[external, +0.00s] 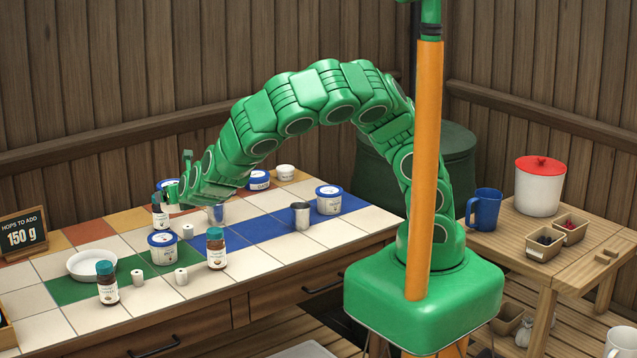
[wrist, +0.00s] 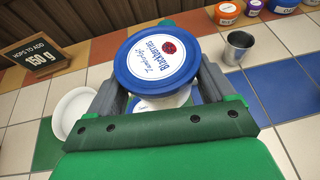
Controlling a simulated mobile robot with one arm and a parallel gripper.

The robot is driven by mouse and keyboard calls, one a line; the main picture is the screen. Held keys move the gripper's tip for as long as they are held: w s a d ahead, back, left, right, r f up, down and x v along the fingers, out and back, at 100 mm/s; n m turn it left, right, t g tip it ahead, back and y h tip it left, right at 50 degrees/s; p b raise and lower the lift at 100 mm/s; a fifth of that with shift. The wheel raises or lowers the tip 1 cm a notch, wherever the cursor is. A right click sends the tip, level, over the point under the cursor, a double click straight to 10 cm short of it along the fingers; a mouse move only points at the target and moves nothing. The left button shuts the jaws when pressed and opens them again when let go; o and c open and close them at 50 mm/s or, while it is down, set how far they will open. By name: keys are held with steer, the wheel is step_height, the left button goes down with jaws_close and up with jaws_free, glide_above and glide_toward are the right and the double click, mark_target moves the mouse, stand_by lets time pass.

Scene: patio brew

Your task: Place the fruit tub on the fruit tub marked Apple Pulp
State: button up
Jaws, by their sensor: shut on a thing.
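In the external view the held tub (external: 167,183) is mostly hidden behind my gripper (external: 172,192). Another blue-lidded tub (external: 162,246) stands on the green strip below and in front of my gripper; its lid text is too small to read. More blue-lidded tubs stand on the blue strip (external: 329,200) and at the back (external: 259,180). I cannot tell which tub is marked Apple Pulp.
A white bowl (external: 92,264), brown jars (external: 107,283) (external: 216,248) and small white cylinders (external: 137,277) stand around the green strip. A sign reading 150 g (external: 22,235) is at the left. The front right tiles are clear.

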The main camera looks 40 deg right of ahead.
steer(key=r+n+y, duration=0.1)
glide_above(167, 241)
steer(key=shift+w+f, duration=0.2)
steer(key=shift+f, duration=1.75)
steer(key=shift+w+f, duration=0.15)
steer(key=shift+f, duration=1.75)
steer(key=shift+f, duration=0.1)
steer(key=o, duration=1.1)
steer(key=shift+s+r, duration=0.25)
steer(key=shift+s, duration=0.1)
steer(key=v, duration=1.1)
